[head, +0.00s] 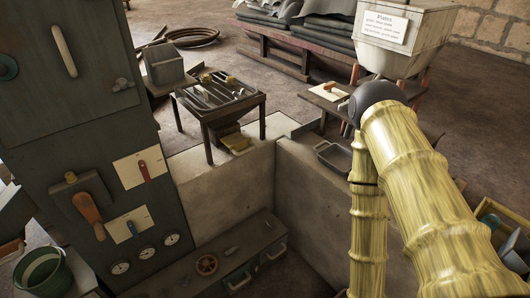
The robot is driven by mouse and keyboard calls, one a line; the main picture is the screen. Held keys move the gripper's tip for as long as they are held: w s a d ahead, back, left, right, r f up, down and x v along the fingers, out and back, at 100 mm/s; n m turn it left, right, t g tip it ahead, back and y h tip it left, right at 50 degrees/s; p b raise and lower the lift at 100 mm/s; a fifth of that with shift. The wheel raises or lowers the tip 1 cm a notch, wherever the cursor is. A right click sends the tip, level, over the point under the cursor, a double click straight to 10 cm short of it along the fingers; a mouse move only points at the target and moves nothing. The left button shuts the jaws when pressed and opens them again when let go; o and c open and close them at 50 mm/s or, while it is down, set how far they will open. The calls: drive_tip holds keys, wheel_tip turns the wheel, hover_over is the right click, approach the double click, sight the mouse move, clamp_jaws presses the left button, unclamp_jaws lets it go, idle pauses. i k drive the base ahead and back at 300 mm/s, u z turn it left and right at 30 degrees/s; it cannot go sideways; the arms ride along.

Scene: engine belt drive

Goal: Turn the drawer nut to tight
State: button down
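A low dark drawer unit (183,257) stands at the bottom centre, against the concrete wall. A round brown wheel-like part (207,265) lies on or is fixed to it, and a small metal piece (232,251) sits to its right. I cannot tell which part is the drawer nut, nor whether anything is tight. My yellow arm (425,190) fills the right side, with a dark joint at its top. My gripper does not show.
A tall dark cabinet (75,115) on the left carries an orange-handled lever (88,208), a red lever (144,170) and gauges (147,252). Low concrete walls (238,190) bound the drawer unit. A tool table (220,100) stands behind. A green bucket (42,272) is at lower left.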

sight(268, 227)
drive_tip(key=u, duration=0.5)
drive_tip(key=k, duration=0.6)
drive_tip(key=u, duration=0.8)
drive_tip(key=i, duration=1.35)
drive_tip(key=z, duration=1.05)
drive_tip(key=i, duration=0.25)
drive_tip(key=z, duration=0.05)
